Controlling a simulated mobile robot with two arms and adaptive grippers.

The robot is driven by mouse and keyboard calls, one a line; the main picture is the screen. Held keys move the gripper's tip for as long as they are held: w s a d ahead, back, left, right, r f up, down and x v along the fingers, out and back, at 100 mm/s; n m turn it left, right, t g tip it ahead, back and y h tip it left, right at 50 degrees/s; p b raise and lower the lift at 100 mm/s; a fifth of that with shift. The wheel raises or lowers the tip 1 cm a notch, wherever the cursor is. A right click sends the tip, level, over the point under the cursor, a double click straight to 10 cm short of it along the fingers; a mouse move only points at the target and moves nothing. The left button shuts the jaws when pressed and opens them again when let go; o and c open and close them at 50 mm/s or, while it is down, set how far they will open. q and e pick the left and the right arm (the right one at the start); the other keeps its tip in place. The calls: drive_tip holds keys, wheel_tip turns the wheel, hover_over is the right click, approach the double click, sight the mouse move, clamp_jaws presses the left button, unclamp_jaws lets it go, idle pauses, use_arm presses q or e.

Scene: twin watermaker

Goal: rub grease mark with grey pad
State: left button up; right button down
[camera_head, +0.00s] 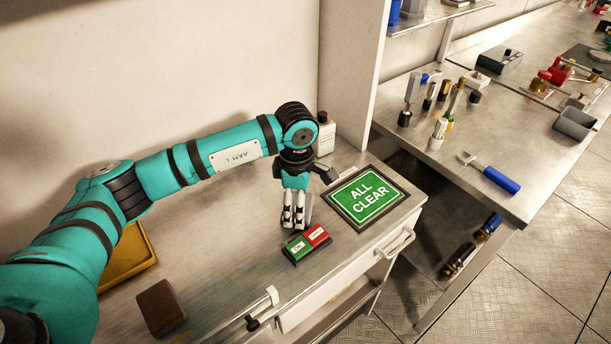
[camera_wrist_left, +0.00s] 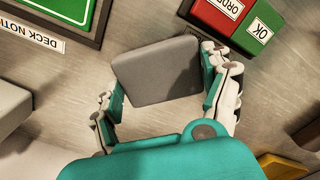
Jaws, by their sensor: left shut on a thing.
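The grey pad (camera_wrist_left: 157,72) is a rounded flat block between the fingers of my left gripper in the left wrist view. My left gripper (camera_head: 296,216) is shut on it and points down at the steel worktop in the head view. The pad's edge (camera_head: 309,204) shows just right of the fingers there. The pad is at or close above the worktop; I cannot tell if it touches. I make out no grease mark in either view; the pad and gripper may hide it. My right gripper is not in view.
A red and green block (camera_head: 306,244) lies just in front of the gripper. A green ALL CLEAR sign (camera_head: 367,196) lies to the right. A white bottle (camera_head: 324,135) stands behind. A brown block (camera_head: 160,307) and a yellow tray (camera_head: 128,257) are to the left.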

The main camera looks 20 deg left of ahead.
use_arm(q)
drive_tip(key=r, duration=0.2)
drive_tip(key=r+p, duration=0.1)
drive_tip(key=r, duration=0.1)
drive_tip(key=shift+s+a, duration=0.2)
drive_tip(key=shift+a, duration=0.05)
drive_tip(key=shift+r+p, duration=0.3)
drive_tip(key=shift+r, duration=0.35)
drive_tip(key=shift+w+r+p, duration=0.1)
drive_tip(key=shift+r+p, duration=0.25)
drive_tip(key=shift+r, duration=1)
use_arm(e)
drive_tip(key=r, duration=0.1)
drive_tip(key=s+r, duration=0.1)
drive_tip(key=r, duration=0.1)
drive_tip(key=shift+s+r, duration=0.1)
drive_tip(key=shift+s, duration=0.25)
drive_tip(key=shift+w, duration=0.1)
